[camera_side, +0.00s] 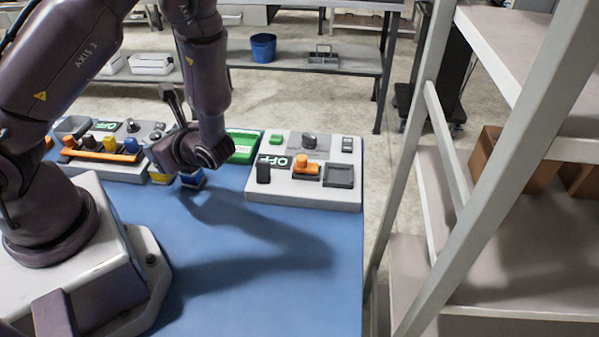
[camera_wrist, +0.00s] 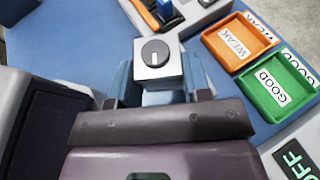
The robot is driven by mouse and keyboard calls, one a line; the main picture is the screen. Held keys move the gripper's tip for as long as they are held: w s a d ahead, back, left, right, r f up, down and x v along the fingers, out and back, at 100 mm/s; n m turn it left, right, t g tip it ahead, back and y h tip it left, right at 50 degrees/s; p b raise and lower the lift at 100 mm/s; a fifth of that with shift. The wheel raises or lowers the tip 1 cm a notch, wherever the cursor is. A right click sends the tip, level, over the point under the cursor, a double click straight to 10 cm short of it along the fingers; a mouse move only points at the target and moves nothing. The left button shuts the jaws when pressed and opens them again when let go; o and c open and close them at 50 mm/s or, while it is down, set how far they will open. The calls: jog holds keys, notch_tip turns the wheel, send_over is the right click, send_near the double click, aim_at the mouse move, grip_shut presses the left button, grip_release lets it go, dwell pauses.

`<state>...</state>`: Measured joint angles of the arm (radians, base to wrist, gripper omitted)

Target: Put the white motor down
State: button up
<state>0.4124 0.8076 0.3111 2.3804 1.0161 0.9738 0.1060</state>
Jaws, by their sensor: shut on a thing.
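My gripper (camera_wrist: 156,82) is shut on the white motor (camera_wrist: 146,71), a small white block with a dark round knob on top. The motor sits between the two blue fingers in the wrist view. In the side view my gripper (camera_side: 191,181) is low over the blue table, and I cannot make out the motor there. An orange tray marked WEAK (camera_wrist: 222,52) and a green tray marked GOOD (camera_wrist: 261,101) lie to the right of the motor in the wrist view. The green tray also shows behind my gripper in the side view (camera_side: 242,155).
A white panel (camera_side: 303,194) with an OFF sign, an orange part and a dark square tray stands right of my gripper. Another station with a row of coloured parts (camera_side: 103,153) is at the left. The front of the blue table (camera_side: 265,285) is clear.

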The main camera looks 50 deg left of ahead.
jog(key=w+d+r+m+t+h, duration=0.1)
jog(key=w+d+r+m+t, duration=0.2)
jog(key=w+d+m+t, duration=0.5)
jog(key=w+d+r+m+t+h, duration=0.25)
jog(key=w+d+m+t, duration=0.2)
jog(key=d, duration=0.45)
jog(key=t, duration=0.1)
send_over(338, 182)
notch_tip(338, 182, down, 9)
jog(key=shift+s+r, duration=0.15)
jog(key=shift+f, duration=1.7)
jog(key=shift+f, duration=0.15)
